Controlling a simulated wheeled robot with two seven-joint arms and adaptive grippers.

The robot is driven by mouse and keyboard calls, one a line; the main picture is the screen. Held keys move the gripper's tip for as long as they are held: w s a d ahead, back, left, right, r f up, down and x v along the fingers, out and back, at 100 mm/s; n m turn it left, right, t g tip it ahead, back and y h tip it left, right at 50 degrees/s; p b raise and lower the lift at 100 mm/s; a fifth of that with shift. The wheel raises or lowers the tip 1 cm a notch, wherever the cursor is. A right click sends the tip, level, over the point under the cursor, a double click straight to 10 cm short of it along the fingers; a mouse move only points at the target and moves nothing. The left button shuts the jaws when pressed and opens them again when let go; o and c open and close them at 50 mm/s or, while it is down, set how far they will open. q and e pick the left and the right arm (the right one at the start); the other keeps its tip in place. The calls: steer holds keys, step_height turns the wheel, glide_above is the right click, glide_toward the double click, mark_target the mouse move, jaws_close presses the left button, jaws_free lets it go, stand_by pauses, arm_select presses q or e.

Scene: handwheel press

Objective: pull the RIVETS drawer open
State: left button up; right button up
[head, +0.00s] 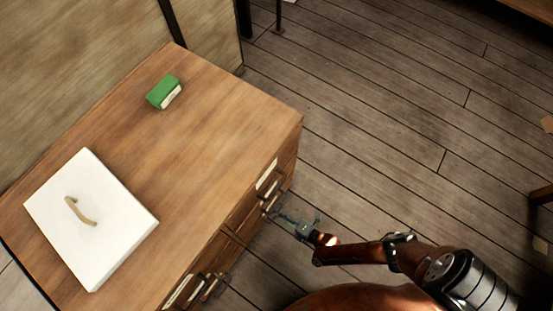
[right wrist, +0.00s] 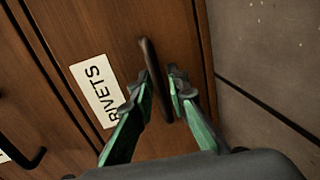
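The RIVETS drawer shows in the right wrist view as a brown wooden front (right wrist: 100,30) with a white label (right wrist: 97,90) reading RIVETS. Its dark bar handle (right wrist: 150,60) stands out from the front beside the label. The drawer looks flush with the cabinet. My right gripper (right wrist: 160,88) has one green finger on each side of the handle, with the tips close to it; a small gap seems to show. In the head view my right gripper (head: 292,222) is at the cabinet's front, low on its right side. My left gripper is not in view.
The wooden cabinet (head: 215,120) carries a green box (head: 163,91) and a white panel (head: 115,225) with a tan handle. Other drawers with labels and dark handles (head: 213,288) are on the same front.

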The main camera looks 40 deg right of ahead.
steer(key=shift+c, duration=0.2)
jaws_close()
steer(key=shift+s, duration=0.1)
